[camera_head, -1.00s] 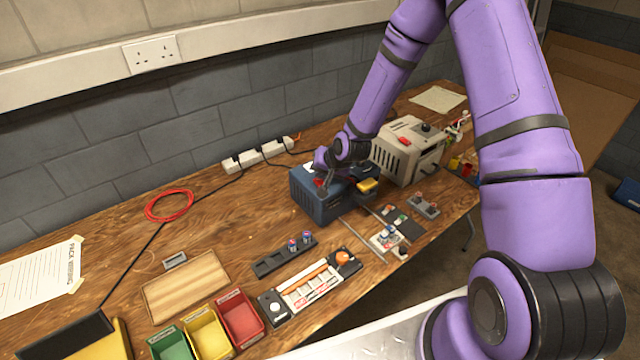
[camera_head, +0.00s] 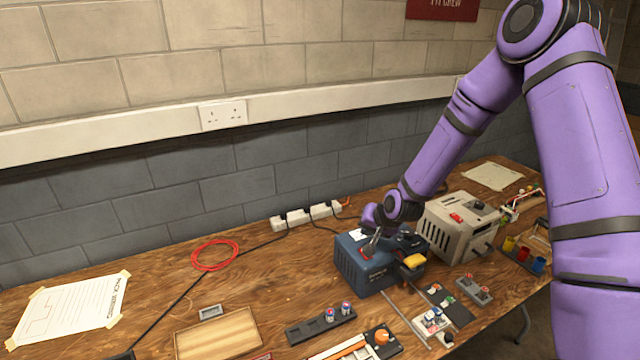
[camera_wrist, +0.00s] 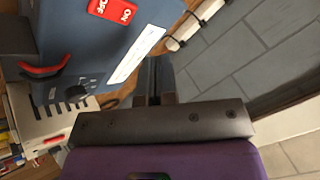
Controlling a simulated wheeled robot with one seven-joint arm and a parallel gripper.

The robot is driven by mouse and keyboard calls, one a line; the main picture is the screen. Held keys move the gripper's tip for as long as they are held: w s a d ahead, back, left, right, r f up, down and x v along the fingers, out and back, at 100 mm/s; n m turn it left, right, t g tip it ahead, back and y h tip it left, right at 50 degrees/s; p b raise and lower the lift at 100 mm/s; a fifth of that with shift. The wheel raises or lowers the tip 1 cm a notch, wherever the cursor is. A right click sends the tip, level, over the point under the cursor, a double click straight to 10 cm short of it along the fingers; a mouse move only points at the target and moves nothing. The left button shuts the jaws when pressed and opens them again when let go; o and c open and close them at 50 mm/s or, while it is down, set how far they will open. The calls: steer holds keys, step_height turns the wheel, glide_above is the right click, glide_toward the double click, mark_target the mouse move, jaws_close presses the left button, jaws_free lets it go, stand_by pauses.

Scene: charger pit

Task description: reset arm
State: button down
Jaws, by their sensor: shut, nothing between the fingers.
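I cannot tell in the head view whether the fingertips touch the box. A yellow part (camera_head: 414,261) sits at the box's right side.
A beige machine (camera_head: 462,228) stands right of the blue box. A white power strip (camera_head: 306,215) lies behind, near the wall. A red cable coil (camera_head: 214,255), wooden board (camera_head: 218,333) and black holder with two small cylinders (camera_head: 320,327) are left and in front.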

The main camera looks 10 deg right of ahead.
steer(key=s+d+r+n+h, duration=0.2)
steer(key=s+r, duration=0.4)
steer(key=r, duration=0.6)
steer(key=s+d+r+n+h, duration=0.1)
steer(key=s+d+r, duration=0.1)
steer(key=s+r, duration=0.8)
steer(key=s+d+r, duration=0.1)
steer(key=s+r, duration=0.6)
steer(key=s, duration=0.3)
steer(key=s+d+r+n+g, duration=0.1)
steer(key=s+r, duration=0.6)
steer(key=s, duration=0.4)
steer(key=shift+s+d+g, duration=0.2)
steer(key=shift+s+g, duration=0.1)
